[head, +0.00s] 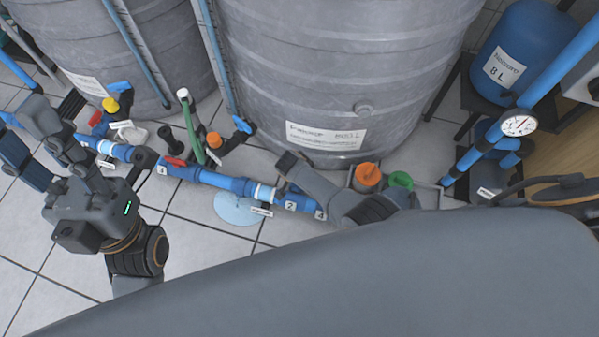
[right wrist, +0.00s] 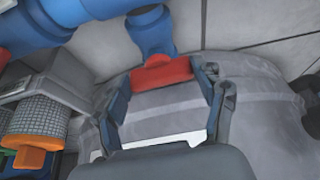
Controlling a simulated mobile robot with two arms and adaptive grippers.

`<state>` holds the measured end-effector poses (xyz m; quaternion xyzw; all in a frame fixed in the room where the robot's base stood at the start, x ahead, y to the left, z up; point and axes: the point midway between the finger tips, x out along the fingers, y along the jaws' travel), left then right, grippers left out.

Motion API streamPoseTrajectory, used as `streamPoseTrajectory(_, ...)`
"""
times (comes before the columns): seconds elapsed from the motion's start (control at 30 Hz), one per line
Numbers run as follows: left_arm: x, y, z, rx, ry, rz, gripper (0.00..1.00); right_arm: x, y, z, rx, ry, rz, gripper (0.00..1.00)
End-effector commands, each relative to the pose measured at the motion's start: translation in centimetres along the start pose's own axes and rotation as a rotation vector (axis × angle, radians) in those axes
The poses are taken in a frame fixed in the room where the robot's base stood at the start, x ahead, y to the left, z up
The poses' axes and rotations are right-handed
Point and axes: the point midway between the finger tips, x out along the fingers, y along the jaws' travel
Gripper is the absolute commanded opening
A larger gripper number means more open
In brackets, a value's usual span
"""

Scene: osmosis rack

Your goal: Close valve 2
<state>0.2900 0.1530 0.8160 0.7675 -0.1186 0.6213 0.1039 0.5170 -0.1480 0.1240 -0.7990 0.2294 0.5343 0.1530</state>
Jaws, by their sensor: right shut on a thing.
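A blue pipe (head: 225,182) runs along the floor in front of the grey tanks, with tags numbered 3, 2 and 4. The tag 2 (head: 290,205) sits next to my right gripper (head: 288,163), which hides the valve handle there in the head view. In the right wrist view a red handle (right wrist: 162,75) on a blue valve body (right wrist: 150,32) lies between the fingers of my right gripper (right wrist: 164,88), which is shut on it. I cannot read a number there. My left gripper (head: 38,140) is open and empty over the pipe's left end.
Large grey tanks (head: 350,60) stand behind the pipe. Another red handle (head: 175,161) is near tag 3. A puddle (head: 235,209) lies on the tiles. Orange (head: 367,176) and green (head: 400,180) objects stand at the right. A blue tank (head: 510,45) is at the back right.

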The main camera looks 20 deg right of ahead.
Motion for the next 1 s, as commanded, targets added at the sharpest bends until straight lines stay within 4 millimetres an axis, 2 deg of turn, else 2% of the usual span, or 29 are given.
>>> streamPoseTrajectory(0.6, 0.44, -0.01, 0.02, 0.002, 0.017, 0.007, 0.40, 0.00, -0.02, -0.14, 0.045, 0.001, 0.016, 0.38)
streamPoseTrajectory(0.63, 0.44, -0.01, 0.01, 0.002, 0.017, 0.007, 0.40, -0.01, -0.02, -0.14, 0.045, 0.001, 0.016, 0.72)
streamPoseTrajectory(0.67, 0.43, -0.01, 0.01, 0.002, 0.016, 0.006, 0.40, -0.01, -0.02, -0.15, 0.045, 0.001, 0.016, 0.78)
streamPoseTrajectory(1.0, 0.37, -0.12, -0.02, 0.005, 0.016, 0.000, 0.40, -0.04, -0.03, -0.09, 0.042, 0.001, 0.016, 0.79)
